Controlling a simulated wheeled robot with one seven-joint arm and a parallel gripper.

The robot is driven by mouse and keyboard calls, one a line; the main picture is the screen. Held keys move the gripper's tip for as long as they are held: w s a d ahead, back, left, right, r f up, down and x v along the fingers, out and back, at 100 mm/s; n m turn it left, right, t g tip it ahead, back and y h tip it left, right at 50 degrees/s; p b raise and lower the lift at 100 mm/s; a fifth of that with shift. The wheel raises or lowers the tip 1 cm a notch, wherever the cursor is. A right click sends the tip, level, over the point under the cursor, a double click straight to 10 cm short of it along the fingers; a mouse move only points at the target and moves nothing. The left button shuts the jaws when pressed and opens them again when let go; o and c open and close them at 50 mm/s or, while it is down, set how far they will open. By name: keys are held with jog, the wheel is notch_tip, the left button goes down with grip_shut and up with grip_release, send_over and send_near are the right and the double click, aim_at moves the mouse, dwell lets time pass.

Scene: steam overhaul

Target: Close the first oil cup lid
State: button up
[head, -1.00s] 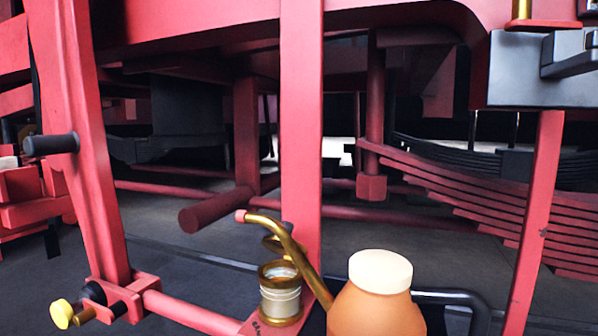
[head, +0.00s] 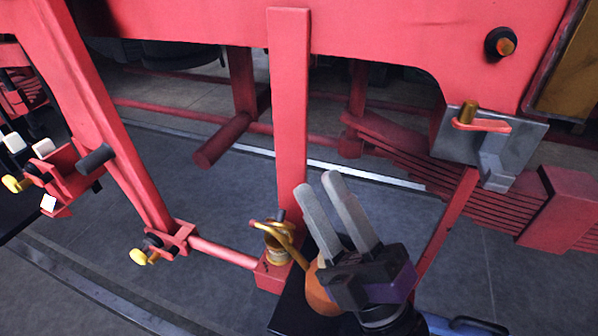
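The brass oil cup (head: 278,256) stands on a red bracket at the foot of the red upright post. An orange oil can (head: 318,292) stands just right of it, its thin brass spout (head: 288,240) crossing in front of the cup's top. The spout and the small view hide much of the lid, so I cannot tell its exact position now. My gripper (head: 318,182) is in front of the can and covers most of it. Its two grey fingers point up and left, with a narrow gap and nothing seen between them.
A red rod (head: 222,252) runs left from the bracket to a clamp with a yellow knob (head: 140,257). The red upright post (head: 290,120) rises behind the cup. A grey block with a brass piece and red lever (head: 482,125) is at the right. Blue tubing (head: 465,326) lies at lower right.

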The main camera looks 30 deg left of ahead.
jog(key=a+r+n+g+h+p, duration=0.2)
jog(key=a+r+n+g+p, duration=0.35)
jog(key=a+n+g, duration=0.3)
jog(key=n+g+h+p, duration=0.2)
jog(key=n+h+p, duration=0.45)
jog(key=h, duration=0.35)
send_over(282, 218)
jog(key=s+a, duration=0.1)
jog(key=s, duration=0.1)
notch_tip(282, 218, down, 6)
jog(key=w+d+f+t+h, duration=0.1)
jog(key=w+d+f+h, duration=0.15)
jog(key=f, duration=0.25)
jog(key=w+d+f+h, duration=0.2)
jog(key=d+f+h, duration=0.1)
jog(key=f, duration=0.2)
jog(key=b+x, duration=0.5)
jog(key=shift+s+a, duration=0.1)
jog(key=shift+s, duration=0.1)
jog(key=shift+b+x, duration=0.65)
jog(key=shift+x, duration=0.2)
jog(key=shift+r, duration=0.15)
grip_shut()
